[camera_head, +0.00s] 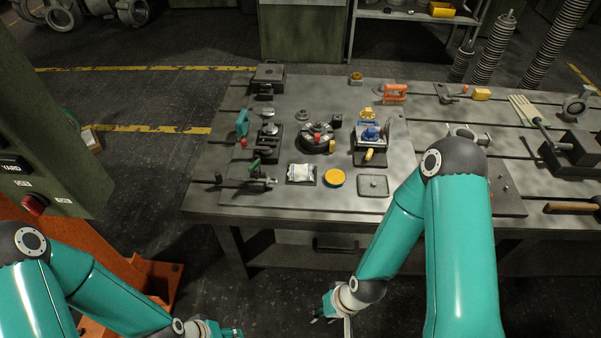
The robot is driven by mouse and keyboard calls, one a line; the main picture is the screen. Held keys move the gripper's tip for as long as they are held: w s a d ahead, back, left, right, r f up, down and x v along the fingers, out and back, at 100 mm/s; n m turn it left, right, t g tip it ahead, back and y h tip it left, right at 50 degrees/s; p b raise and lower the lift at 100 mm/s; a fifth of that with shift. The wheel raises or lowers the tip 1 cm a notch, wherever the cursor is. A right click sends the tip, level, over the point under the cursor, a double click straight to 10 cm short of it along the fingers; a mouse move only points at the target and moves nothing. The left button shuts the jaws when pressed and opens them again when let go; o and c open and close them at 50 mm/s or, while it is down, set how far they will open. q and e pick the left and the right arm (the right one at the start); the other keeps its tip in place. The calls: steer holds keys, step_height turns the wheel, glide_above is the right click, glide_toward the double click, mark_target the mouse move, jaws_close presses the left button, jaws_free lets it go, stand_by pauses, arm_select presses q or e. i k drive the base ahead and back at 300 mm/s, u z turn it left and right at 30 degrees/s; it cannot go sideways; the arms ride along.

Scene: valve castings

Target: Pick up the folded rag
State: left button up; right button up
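My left gripper (228,331) is at the bottom edge of the picture, partly cut off, also far from the rag. I see nothing held in either.
Left of the rag stands a clamp with a green part (254,165). Behind it is a round chuck (317,138). My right arm covers part of the bench front.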

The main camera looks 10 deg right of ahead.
mark_target(297, 173)
steer(key=z, duration=0.6)
steer(key=i, duration=0.15)
steer(key=u, duration=2.65)
steer(key=k, duration=1.45)
steer(key=z, duration=1.05)
steer(key=i, duration=1.1)
